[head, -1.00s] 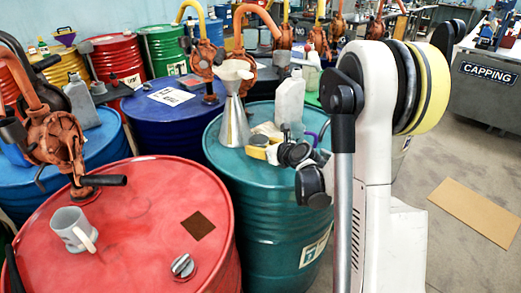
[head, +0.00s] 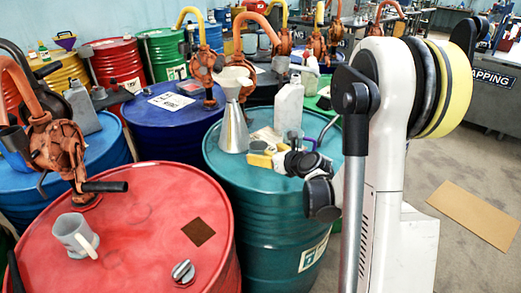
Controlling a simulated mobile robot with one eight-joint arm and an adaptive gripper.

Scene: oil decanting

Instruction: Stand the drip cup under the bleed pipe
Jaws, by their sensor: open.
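A pale grey mug (head: 75,236) stands upright on the red drum (head: 130,220) at the front left; I cannot tell if it is the drip cup. A small greyish cup-like thing (head: 294,139) shows partly on the teal drum (head: 225,170), behind my wrist. A bent blue pipe (head: 327,128) shows beside it, partly hidden by my arm; I cannot tell if it is the bleed pipe. My gripper (head: 262,155), with yellow parts at the end of the black wrist, is open above the teal drum's top. It is apart from the mug.
A metal funnel (head: 234,128) and a grey-white jug (head: 288,106) stand on the teal drum close to my gripper. An orange hand pump (head: 58,150) rises behind the mug. More drums and pumps crowd the back. Floor at the right is open around a cardboard sheet (head: 474,215).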

